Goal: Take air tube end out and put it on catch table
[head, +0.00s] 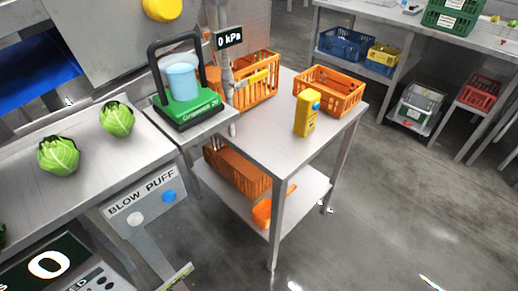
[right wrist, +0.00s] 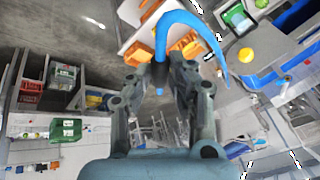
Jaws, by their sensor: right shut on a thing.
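In the right wrist view a blue air tube (right wrist: 161,38) runs between the fingers of my right gripper (right wrist: 168,68). The gripper is shut on the tube near its end, and the short end sticks out below the fingertips toward the palm. The tube arches over the top and comes down at the right. In the head view neither gripper nor the blue tube shows. A small steel table (head: 268,142) with a lower shelf stands in the middle, likely the catch table. My left gripper is in neither view.
The small table holds orange crates (head: 330,92) and a yellow device (head: 306,113). A green-based stand with a blue cup (head: 183,76) is left of it. Two lettuces (head: 58,155) lie on the left counter above the BLOW PUFF panel (head: 142,196). Floor (head: 385,215) at right is clear.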

